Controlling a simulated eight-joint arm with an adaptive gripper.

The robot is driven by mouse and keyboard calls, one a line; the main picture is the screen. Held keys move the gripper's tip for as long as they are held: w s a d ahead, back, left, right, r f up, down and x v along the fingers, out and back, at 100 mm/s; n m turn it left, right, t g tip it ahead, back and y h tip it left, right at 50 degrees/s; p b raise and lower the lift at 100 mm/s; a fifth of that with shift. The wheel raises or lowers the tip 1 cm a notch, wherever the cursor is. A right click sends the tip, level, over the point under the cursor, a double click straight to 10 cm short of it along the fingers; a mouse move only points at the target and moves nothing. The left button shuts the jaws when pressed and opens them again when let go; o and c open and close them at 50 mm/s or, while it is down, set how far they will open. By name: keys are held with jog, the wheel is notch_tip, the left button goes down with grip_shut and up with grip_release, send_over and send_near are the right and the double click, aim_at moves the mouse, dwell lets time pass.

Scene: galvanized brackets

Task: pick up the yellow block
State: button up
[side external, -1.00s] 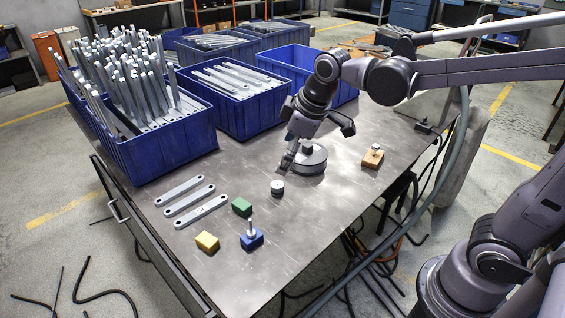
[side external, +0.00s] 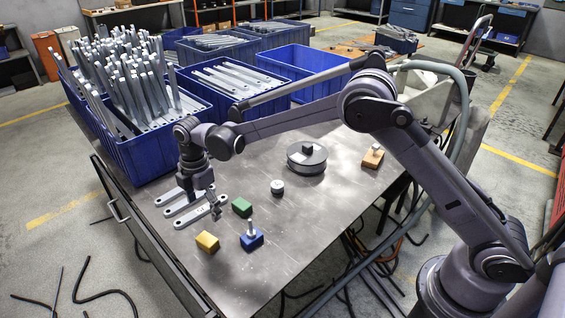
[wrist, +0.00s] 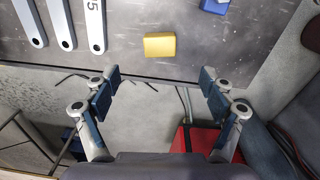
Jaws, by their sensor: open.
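The yellow block (side external: 207,242) lies flat on the dark metal table near its front left edge. In the wrist view the yellow block (wrist: 160,45) is above the gap between my fingers, close to the table edge. My gripper (side external: 207,204) hangs above the table by the grey brackets, above and to the left of the block in the side view. In the wrist view my gripper (wrist: 160,93) is open with nothing between its fingers. It does not touch the block.
A green block (side external: 242,207) and a blue block (side external: 251,239) with a knob stand near the yellow one. Flat grey brackets (side external: 202,211) lie to its left. Blue bins (side external: 165,155) of metal bars stand behind. A round dark disc (side external: 307,160) and small cylinder (side external: 277,187) lie farther back.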

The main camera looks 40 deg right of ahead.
aim_at(207, 239)
jog(key=shift+n, duration=0.5)
jog(key=shift+w+a+f, duration=0.1)
jog(key=shift+a+f, duration=0.15)
jog(key=shift+f, duration=1.95)
jog(key=shift+s+a+f, duration=0.1)
jog(key=shift+a+f, duration=0.1)
jog(key=shift+f, duration=1.95)
jog(key=shift+w+a+f, duration=0.1)
jog(key=shift+a+f, duration=0.15)
jog(key=shift+f, duration=1.95)
jog(key=c, duration=1.4)
